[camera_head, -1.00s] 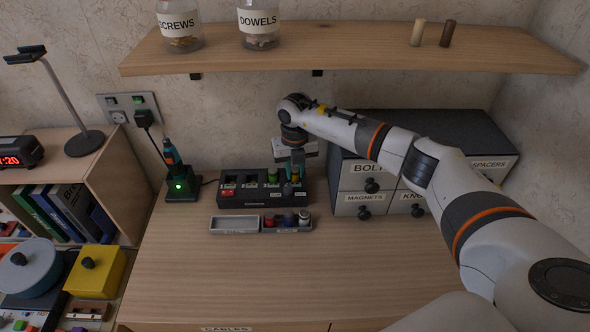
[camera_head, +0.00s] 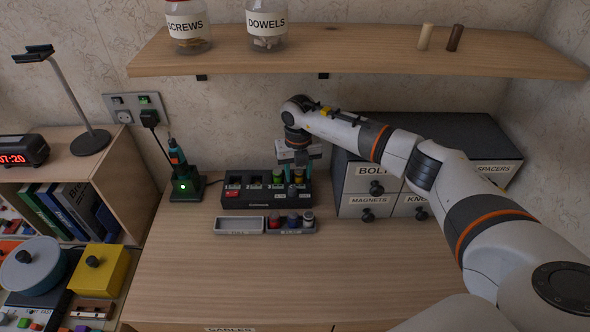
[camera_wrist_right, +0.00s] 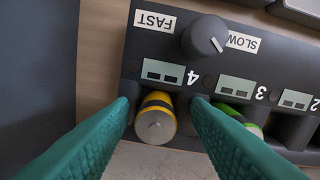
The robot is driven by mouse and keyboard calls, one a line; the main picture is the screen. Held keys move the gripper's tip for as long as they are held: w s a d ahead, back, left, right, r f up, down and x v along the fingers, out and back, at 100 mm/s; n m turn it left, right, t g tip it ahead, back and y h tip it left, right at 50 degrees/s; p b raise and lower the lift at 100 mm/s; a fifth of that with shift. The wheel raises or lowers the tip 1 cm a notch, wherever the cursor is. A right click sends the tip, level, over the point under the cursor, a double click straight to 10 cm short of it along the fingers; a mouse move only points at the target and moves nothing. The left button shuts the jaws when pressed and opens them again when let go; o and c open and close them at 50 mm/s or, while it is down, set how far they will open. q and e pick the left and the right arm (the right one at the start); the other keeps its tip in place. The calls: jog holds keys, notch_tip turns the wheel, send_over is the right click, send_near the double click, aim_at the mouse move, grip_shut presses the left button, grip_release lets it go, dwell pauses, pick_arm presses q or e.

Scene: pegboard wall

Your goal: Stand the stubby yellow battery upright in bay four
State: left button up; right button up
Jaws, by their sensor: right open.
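The stubby yellow battery (camera_wrist_right: 156,118) stands in bay four of the black charger (camera_wrist_right: 225,75), its grey end facing the wrist camera. It also shows as a small yellow spot in the head view (camera_head: 298,178). My right gripper (camera_wrist_right: 160,103) is open, with one teal finger on each side of the battery and gaps visible beside it. In the head view the right gripper (camera_head: 299,163) is over the right end of the charger (camera_head: 262,204). Whether the battery is fully seated is hard to tell. My left gripper is out of view.
A green battery (camera_wrist_right: 240,119) stands in bay three. A grey tray (camera_head: 240,226) with several batteries at its right lies before the charger. Drawers (camera_head: 358,182) stand close on the right, a green-lit tool in its dock (camera_head: 185,187) on the left. A shelf (camera_head: 360,55) hangs above.

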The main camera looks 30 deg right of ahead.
aim_at(300, 171)
jog(key=r, duration=0.2)
jog(key=r+b, duration=0.1)
jog(key=r, duration=0.1)
jog(key=r+b, duration=0.1)
jog(key=r, duration=0.1)
jog(key=shift+d+r, duration=0.25)
jog(key=shift+r, duration=0.6)
jog(key=shift+a, duration=0.15)
